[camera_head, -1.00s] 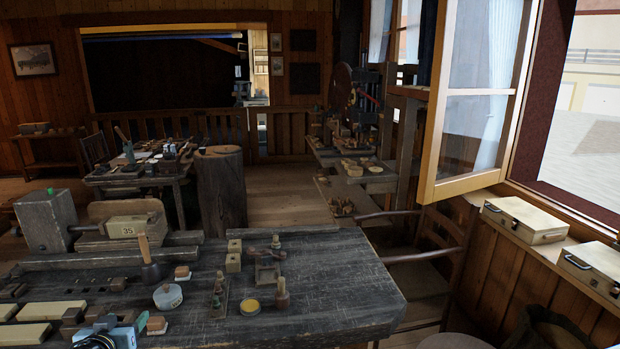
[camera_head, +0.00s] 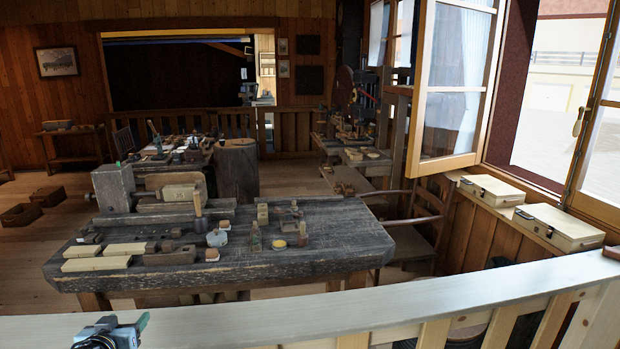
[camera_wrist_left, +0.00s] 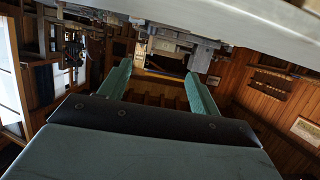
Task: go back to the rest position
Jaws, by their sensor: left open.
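My left gripper (camera_head: 112,332) shows at the bottom left of the head view, grey with a green finger, in front of the pale railing and apart from the workbench. In the left wrist view my left gripper (camera_wrist_left: 158,88) has its two green fingers spread wide, with nothing between them. The dark wooden workbench (camera_head: 330,235) stands beyond the railing. Small turned pieces (camera_head: 255,238) stand upright on it, too small to tell apart well. My right gripper is not in view.
A pale wooden railing (camera_head: 390,308) runs across the front, between me and the bench. An open window (camera_head: 455,80) and two pale cases (camera_head: 558,228) are at the right. A stump (camera_head: 237,170) and floor space lie behind the bench.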

